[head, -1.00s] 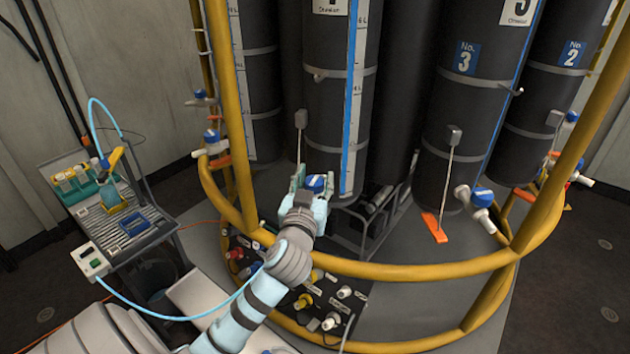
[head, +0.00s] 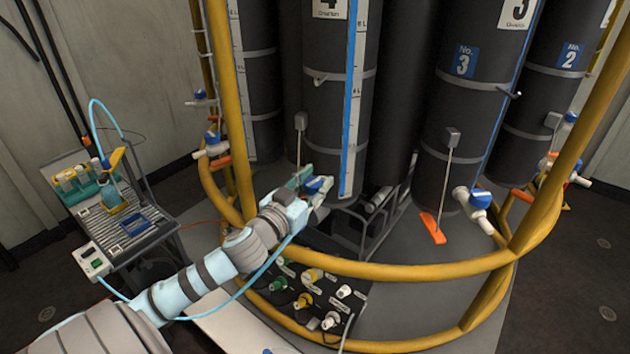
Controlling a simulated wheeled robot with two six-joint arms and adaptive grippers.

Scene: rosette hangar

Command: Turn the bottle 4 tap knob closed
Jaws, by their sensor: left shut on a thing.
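Bottle 4 (head: 335,95) is the tall dark cylinder in the middle, with a "4" label at its top and a blue-and-white level strip down its front. Its tap has a blue knob (head: 318,184) low on the bottle's front. My left gripper (head: 310,183) reaches over the yellow rail from the left and is shut on this blue knob. The fingers and wrist hide part of the knob and most of the tap body. My right gripper is not in view.
A yellow tubular rail (head: 400,271) curves round the bottles. Bottle 3 (head: 465,110) stands to the right with its own blue-knobbed tap (head: 480,199). A black connector panel (head: 310,290) lies below my arm. A small bench (head: 125,230) stands at left.

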